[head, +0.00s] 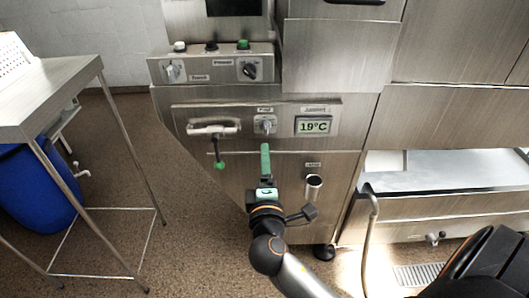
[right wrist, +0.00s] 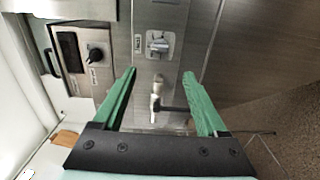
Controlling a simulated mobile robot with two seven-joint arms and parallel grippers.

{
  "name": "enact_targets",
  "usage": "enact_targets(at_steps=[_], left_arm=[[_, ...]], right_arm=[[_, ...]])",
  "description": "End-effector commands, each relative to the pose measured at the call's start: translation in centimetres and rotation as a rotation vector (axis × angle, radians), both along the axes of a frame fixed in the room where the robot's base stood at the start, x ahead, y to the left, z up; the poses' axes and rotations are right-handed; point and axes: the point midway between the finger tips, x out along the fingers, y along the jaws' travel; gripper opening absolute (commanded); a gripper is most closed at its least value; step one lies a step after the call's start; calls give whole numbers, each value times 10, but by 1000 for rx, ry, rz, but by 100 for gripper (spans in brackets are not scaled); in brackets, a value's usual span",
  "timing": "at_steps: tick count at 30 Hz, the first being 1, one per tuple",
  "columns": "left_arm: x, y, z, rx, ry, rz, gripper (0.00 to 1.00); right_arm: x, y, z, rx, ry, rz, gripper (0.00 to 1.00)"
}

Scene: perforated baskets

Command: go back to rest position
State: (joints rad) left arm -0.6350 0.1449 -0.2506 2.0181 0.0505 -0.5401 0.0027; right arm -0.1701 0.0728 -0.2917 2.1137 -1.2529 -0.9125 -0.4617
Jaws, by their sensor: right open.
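My right gripper (head: 265,148) is in the middle of the head view, in front of the lower face of a steel machine (head: 350,205). Its green fingers point up in that view and look one behind the other. In the right wrist view, the right gripper (right wrist: 160,74) has its two green fingers wide apart. A pale metal fitting with a dark bar (right wrist: 156,102) shows between them, behind the gap; I see nothing held. My left gripper is not in view.
The machine has a handle (head: 213,127), a green-tipped lever (head: 219,165), knobs and a display reading 19°C (head: 313,126). A short pipe (head: 313,184) sticks out right of my gripper. A steel table (head: 62,83) with a white perforated basket (head: 12,57) stands left. Floor between is clear.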

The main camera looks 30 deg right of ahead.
Motion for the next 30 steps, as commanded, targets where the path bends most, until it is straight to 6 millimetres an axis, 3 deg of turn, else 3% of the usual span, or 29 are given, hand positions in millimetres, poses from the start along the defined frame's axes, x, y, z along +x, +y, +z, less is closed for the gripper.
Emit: enact_targets(at_steps=[20,23,26,30], left_arm=[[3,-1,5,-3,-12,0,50],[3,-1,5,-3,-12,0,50],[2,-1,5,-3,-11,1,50],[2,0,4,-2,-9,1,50]], right_arm=[[-5,4,-5,16,8,10,75],[-7,11,-29,99,43,52,75],[-15,27,-74,275,112,122,75],[-43,60,-146,627,220,201,75]])
